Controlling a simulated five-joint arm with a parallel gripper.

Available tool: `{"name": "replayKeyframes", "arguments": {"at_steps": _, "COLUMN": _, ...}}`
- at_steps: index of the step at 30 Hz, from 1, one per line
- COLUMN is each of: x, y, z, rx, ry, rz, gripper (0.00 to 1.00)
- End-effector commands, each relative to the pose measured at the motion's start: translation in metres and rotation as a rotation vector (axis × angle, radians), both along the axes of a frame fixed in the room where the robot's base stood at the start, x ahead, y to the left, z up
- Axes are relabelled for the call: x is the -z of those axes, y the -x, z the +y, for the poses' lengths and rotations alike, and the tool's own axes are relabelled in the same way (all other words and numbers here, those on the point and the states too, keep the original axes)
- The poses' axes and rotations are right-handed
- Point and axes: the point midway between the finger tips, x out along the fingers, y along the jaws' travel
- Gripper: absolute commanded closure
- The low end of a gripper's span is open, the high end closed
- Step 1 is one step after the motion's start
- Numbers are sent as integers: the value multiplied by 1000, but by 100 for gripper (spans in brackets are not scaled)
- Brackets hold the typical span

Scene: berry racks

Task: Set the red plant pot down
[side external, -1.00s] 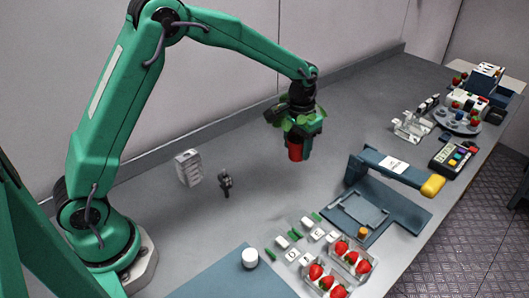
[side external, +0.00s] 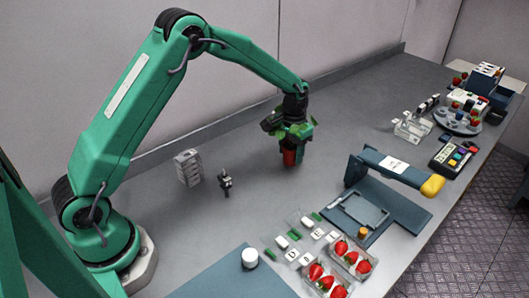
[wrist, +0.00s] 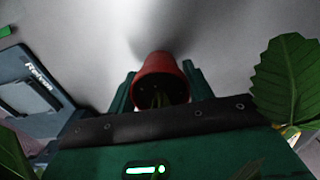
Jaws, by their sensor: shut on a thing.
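The red plant pot (side external: 289,158) is held in my gripper (side external: 292,150), low over the grey table. I cannot tell whether its base touches the table. Green leaves (side external: 273,121) stick out around the gripper above the pot. In the wrist view the red pot (wrist: 160,66) sits between the two green fingers of my gripper (wrist: 160,88), which are shut on it. A dark bar hides part of the pot there.
The table (side external: 250,215) is bare around the pot. A blue press-like device with a yellow handle end (side external: 432,186) stands to the right. Strawberry punnets (side external: 352,256) and small labels lie in front. A white stack (side external: 187,167) and small dark device (side external: 225,182) stand left.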

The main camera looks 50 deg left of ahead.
Motion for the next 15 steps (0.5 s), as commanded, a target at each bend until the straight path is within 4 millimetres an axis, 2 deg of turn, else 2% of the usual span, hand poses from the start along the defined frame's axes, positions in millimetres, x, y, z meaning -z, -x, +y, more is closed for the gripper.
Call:
{"name": "replayKeyframes", "arguments": {"at_steps": 4, "x": 9, "y": 0, "z": 0, "rx": 0, "ry": 0, "rz": -1, "gripper": 74}}
{"name": "replayKeyframes", "arguments": {"at_steps": 15, "x": 11, "y": 0, "z": 0, "rx": 0, "ry": 0, "rz": -1, "gripper": 74}}
